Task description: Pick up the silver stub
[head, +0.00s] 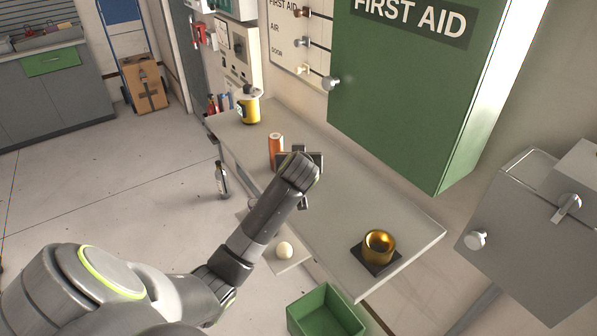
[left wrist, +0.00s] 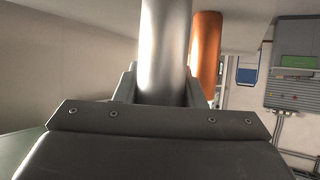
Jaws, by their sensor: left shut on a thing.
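My left gripper (head: 300,160) is over the shelf, its arm reaching in from the lower left in the head view. In the left wrist view its fingers (left wrist: 161,88) are shut on the silver stub (left wrist: 164,45), a smooth upright grey cylinder. In the head view the stub is hidden behind my wrist, so I cannot tell whether it touches the shelf. An orange cylinder (head: 275,150) stands on the shelf just left of the gripper; it also shows behind the stub in the left wrist view (left wrist: 207,55). My right gripper is in neither view.
The shelf (head: 340,205) carries a yellow container (head: 248,106) at its far end and a gold cup on a dark square pad (head: 364,256) near its front. A green first aid cabinet (head: 410,95) hangs above. A green bin (head: 327,312) is below the front edge.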

